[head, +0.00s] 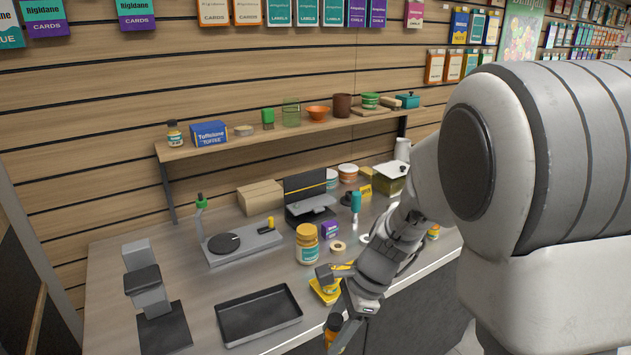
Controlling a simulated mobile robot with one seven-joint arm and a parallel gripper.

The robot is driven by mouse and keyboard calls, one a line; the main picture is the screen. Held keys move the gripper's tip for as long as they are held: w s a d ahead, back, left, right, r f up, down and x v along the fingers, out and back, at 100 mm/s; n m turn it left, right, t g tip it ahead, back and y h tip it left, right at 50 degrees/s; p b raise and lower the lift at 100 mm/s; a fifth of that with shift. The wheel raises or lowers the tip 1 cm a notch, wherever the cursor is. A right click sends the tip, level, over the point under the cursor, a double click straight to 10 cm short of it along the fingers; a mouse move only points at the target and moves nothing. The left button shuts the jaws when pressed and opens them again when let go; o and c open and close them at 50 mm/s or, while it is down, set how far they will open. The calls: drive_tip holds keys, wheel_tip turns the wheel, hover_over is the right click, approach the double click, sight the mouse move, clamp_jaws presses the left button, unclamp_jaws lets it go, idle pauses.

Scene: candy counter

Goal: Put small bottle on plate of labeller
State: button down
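The labeller (262,241) stands on the counter at left centre, with a green knob on its post and a round black plate (224,243). The plate is bare. A small bottle with an orange cap (333,323) is at my gripper (338,334), low in the picture by the counter's front edge. The gripper appears shut on it, held clear of the counter, though the fingers are partly hidden and cut by the frame's lower edge. The gripper is right of and nearer than the labeller.
A larger orange-lidded jar (307,244) stands between labeller and gripper. A yellow item (325,290) lies close to my gripper. A black tray (258,315) and a grey device (152,295) are at front left. A shelf (280,126) with small goods hangs above the counter.

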drive_tip(key=w+d+f+n+g+h, duration=0.3)
drive_tip(key=d+f+n, duration=0.5)
drive_tip(key=n, duration=0.8)
drive_tip(key=shift+w+d+g+h, duration=0.3)
drive_tip(key=shift+w+d+h, duration=0.5)
drive_tip(key=shift+w+d, duration=0.55)
